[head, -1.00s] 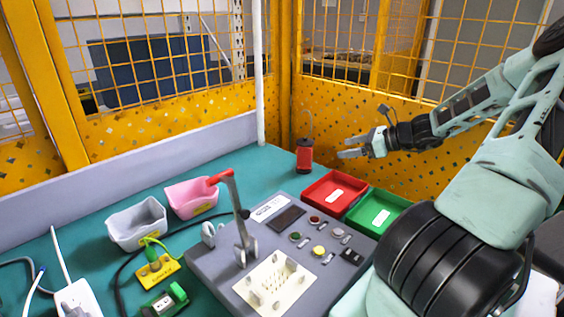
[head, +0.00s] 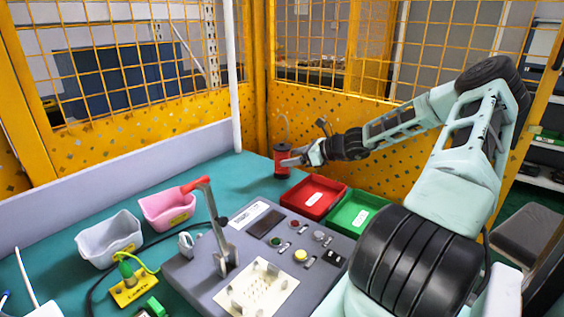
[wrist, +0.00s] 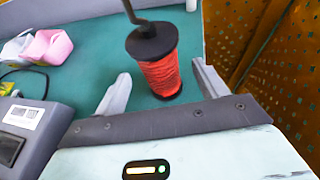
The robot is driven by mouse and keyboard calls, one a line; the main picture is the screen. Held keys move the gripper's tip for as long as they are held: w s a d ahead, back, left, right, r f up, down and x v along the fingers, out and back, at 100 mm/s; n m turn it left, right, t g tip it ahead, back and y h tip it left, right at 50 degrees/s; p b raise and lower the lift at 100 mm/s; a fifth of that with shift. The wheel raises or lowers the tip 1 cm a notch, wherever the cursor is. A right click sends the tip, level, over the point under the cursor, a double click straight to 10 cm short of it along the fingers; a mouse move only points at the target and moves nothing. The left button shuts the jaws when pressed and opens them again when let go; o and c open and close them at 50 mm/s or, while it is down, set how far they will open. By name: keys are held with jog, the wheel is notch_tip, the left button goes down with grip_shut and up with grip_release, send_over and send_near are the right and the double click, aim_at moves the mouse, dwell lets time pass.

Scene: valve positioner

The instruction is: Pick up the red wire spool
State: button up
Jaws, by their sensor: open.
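The red wire spool (head: 282,160) stands upright at the far corner of the teal table, with black end flanges and a wire rising from its top. In the wrist view the spool (wrist: 160,72) is just beyond and between my open fingers. My gripper (head: 290,158) is beside the spool in the head view and partly overlaps it. In the wrist view my gripper (wrist: 160,92) has its two fingers spread wide, with clear space on both sides of the spool. No contact shows.
A red tray (head: 314,197) and a green tray (head: 355,212) sit in front of the spool. A grey control panel (head: 262,255) with a red-handled lever stands nearer. Pink (head: 167,208) and grey (head: 109,238) bins are at left. A yellow cage wall (head: 365,140) closes the back.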

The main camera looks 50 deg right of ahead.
jog(key=x, duration=0.5)
jog(key=shift+s+f, duration=0.1)
jog(key=shift+f, duration=0.05)
jog(key=c, duration=1.3)
jog(key=shift+o, duration=0.2)
